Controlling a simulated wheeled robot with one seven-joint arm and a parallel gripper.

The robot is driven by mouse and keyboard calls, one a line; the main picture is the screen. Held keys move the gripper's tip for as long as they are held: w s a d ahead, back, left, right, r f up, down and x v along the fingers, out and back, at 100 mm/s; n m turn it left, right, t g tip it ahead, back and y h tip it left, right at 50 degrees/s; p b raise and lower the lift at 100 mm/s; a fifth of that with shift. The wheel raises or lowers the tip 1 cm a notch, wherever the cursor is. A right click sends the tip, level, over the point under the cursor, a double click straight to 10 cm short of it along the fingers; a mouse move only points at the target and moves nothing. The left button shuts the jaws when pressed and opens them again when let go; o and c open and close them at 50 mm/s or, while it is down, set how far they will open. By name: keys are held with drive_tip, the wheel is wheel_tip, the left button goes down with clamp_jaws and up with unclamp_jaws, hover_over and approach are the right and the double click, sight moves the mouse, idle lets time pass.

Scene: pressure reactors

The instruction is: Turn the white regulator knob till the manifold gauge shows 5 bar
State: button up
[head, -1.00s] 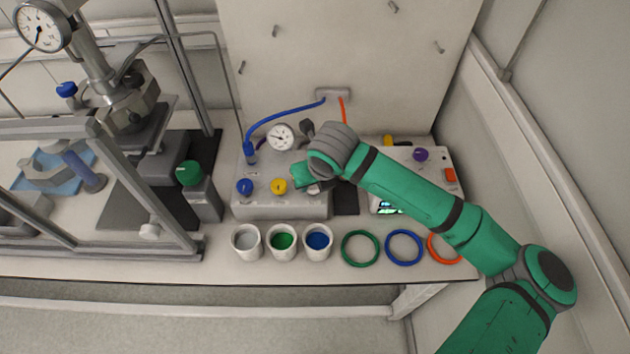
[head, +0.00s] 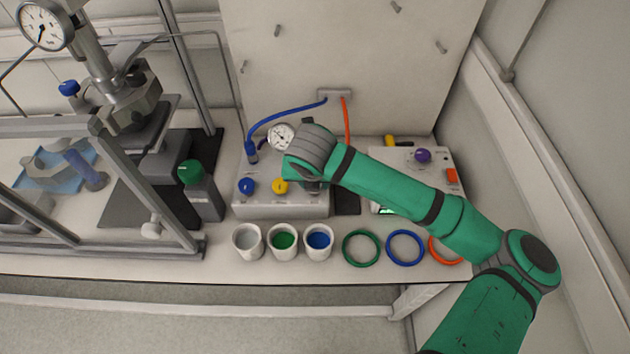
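The manifold (head: 270,208) is a light grey box on the bench, with a blue knob (head: 246,186) and a yellow knob (head: 280,186) on its top. The manifold gauge (head: 281,137) is a round white dial at its back; its needle is too small to read surely. The white regulator knob is not visible; my arm covers the right part of the manifold.
Three cups, one with green (head: 284,241) and one with blue (head: 318,241) contents, stand before the manifold. Green (head: 361,247), blue (head: 405,247) and orange rings lie to their right. A blue hose (head: 285,112) arches behind the gauge. A reactor frame (head: 150,190) stands left.

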drive_tip(key=shift+w, duration=0.1)
drive_tip(key=o, duration=1.1)
drive_tip(key=shift+c, duration=0.2)
drive_tip(key=shift+r, duration=0.1)
drive_tip(key=v, duration=1)
drive_tip(key=shift+r, duration=0.35)
